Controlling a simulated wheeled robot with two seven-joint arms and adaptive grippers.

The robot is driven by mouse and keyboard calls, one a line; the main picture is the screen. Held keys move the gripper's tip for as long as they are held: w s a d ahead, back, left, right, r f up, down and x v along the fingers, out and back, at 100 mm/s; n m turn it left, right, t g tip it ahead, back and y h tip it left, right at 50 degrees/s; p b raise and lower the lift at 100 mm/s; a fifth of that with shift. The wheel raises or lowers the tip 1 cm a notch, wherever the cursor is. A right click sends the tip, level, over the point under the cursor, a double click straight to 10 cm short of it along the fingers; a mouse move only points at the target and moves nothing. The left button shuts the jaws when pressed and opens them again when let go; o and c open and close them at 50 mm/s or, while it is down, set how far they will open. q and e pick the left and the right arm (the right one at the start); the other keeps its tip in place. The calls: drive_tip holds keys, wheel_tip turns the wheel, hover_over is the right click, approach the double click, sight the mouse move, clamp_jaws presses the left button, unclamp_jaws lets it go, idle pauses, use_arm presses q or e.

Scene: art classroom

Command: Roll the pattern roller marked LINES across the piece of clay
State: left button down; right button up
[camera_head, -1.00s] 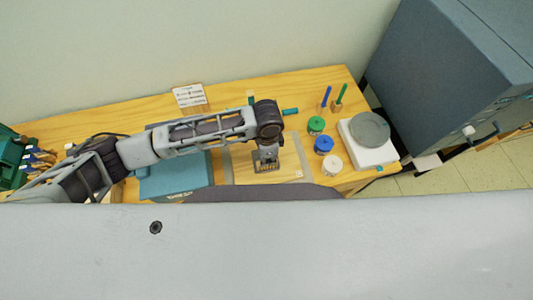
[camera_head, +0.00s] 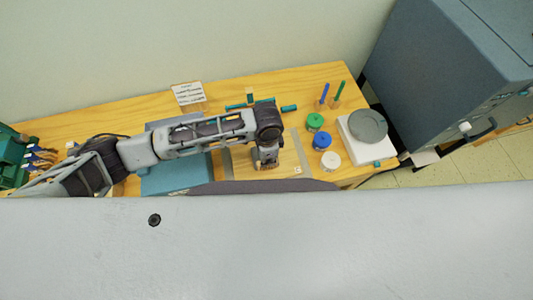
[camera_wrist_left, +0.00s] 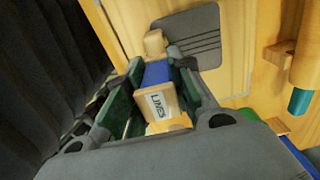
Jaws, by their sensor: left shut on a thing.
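My left gripper (camera_wrist_left: 160,84) is shut on the pattern roller (camera_wrist_left: 156,104), which has a wooden body, a blue band and a white label reading LINES. The piece of clay (camera_wrist_left: 190,28) is a flat dark grey slab with several parallel line marks, just beyond the roller in the left wrist view. I cannot tell whether the roller touches it. In the head view my left gripper (camera_head: 266,160) is low over the wooden board (camera_head: 288,166), and the roller and clay are mostly hidden beneath it. My right gripper is not in view.
A teal box (camera_head: 178,174) stands left of the board.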

use_arm(q)
drive_tip(key=shift+s, duration=0.15)
idle(0.8)
drive_tip(key=shift+r, duration=4.05)
